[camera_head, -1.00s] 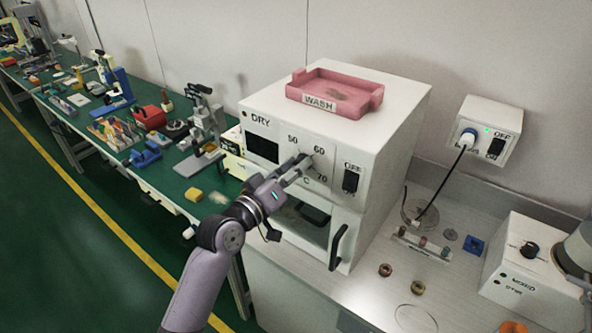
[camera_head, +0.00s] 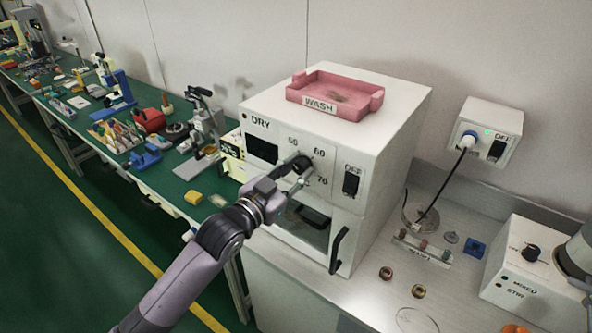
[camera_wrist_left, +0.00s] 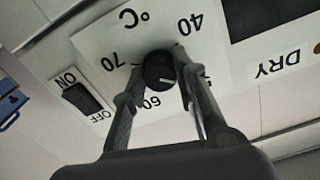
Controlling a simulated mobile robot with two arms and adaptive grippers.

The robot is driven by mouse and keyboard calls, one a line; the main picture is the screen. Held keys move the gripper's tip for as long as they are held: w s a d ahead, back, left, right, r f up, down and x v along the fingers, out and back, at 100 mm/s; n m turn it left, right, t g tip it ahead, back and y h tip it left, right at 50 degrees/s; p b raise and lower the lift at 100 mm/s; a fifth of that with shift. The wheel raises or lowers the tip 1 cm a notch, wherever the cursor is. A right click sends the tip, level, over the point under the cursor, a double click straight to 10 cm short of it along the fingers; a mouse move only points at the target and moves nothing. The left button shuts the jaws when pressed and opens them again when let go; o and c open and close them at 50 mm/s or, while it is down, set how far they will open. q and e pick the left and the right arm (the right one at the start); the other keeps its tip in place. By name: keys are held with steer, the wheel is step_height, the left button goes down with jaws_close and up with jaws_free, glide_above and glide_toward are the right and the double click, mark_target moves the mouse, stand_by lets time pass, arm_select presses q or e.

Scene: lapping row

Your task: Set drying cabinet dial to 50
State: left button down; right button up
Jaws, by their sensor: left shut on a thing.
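The drying cabinet (camera_head: 385,130) is a white box marked DRY, with a dark display and a temperature scale on its front. Its black dial (camera_wrist_left: 159,72) shows in the left wrist view, where the picture is roughly upside down. The labels 40, 60 and 70 can be read there; 50 is mostly hidden behind a finger. A pale mark shows on the dial, but its exact heading is hard to read. My left gripper (camera_head: 300,166) is at the dial, its fingers on both sides, shut on it. My right gripper is not in view.
A black rocker switch (camera_head: 351,182) sits right of the dial, and a door handle (camera_head: 338,249) below it. A pink WASH tray (camera_head: 335,92) rests on top of the cabinet. A wall socket box (camera_head: 487,131) and a mixer-type box (camera_head: 520,270) stand to the right.

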arm_select(q)
steer(key=shift+m, duration=1.1)
steer(key=c, duration=1.3)
jaws_free()
steer(key=shift+a, duration=0.1)
steer(key=v, duration=1.2)
